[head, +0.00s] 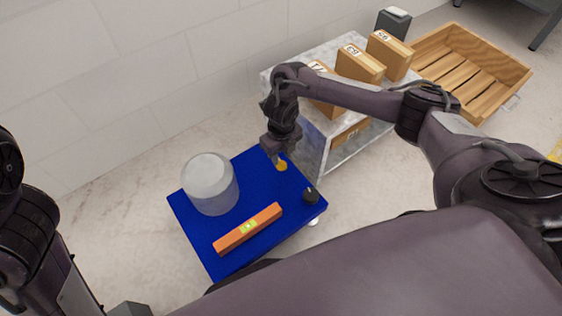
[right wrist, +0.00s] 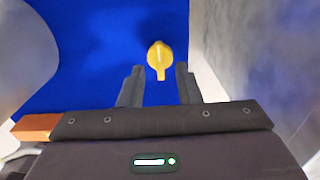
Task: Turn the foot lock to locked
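A small yellow lever-like piece (head: 281,165), which looks like the foot lock, sits on the blue platform (head: 190,228) near its far right edge. In the right wrist view the yellow piece (right wrist: 159,54) has a rounded head and a narrow tail pointing towards my gripper. My right gripper (head: 275,157) points down close by it. No lock markings are readable. Of my left arm only dark links show at the left; its gripper is not visible.
A translucent white cylinder (head: 210,184) and an orange level (head: 247,229) stand on the blue platform. A black knob (head: 311,195) is at its right corner. A grey shelf cart (head: 312,150) with cardboard boxes (head: 360,64) is close at right; a wooden crate (head: 470,65) lies behind.

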